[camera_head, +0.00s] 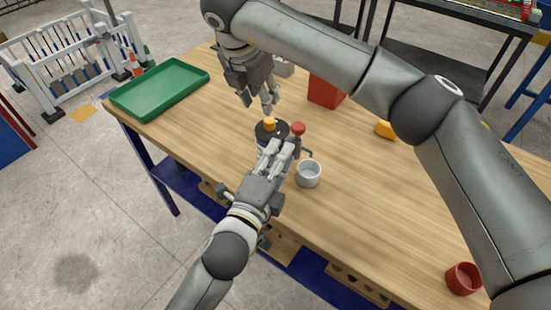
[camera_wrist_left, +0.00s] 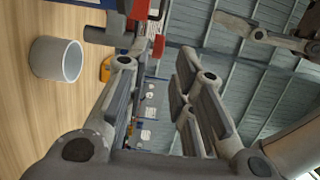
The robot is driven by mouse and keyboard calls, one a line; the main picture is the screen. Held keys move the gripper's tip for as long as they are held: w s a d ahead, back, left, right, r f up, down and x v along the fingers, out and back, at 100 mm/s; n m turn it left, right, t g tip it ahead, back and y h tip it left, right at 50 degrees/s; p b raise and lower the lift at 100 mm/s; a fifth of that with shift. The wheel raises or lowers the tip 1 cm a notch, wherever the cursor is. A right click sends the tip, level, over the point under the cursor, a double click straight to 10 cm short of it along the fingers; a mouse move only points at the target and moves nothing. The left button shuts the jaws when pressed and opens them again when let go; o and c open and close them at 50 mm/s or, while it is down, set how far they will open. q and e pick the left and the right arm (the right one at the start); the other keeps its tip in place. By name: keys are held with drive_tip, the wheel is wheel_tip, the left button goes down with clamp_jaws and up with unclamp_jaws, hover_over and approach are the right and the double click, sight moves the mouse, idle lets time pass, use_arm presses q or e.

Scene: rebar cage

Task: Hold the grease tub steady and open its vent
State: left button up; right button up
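The grease tub (camera_head: 263,131) stands on the table in the head view, with a dark top and a small yellow knob (camera_head: 270,121). A red knob (camera_head: 298,128) shows at its right side; whether it belongs to the tub I cannot tell. The red knob also shows in the left wrist view (camera_wrist_left: 158,45). My left gripper (camera_head: 273,147) is at the tub's near side, its fingers over part of it. In the left wrist view its fingers (camera_wrist_left: 155,75) are apart with background between them. My right gripper (camera_head: 262,106) is above the tub, pointing down, fingers apart and empty.
A grey cup (camera_head: 308,173) stands close to the right of my left gripper. A green tray (camera_head: 160,88) lies at the left. A red bin (camera_head: 326,92) and a yellow block (camera_head: 386,129) are farther back. A red cup (camera_head: 463,278) stands at the lower right.

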sight(292, 131)
use_arm(q)
drive_tip(key=x, duration=1)
clamp_jaws()
drive_tip(key=shift+f, duration=0.1)
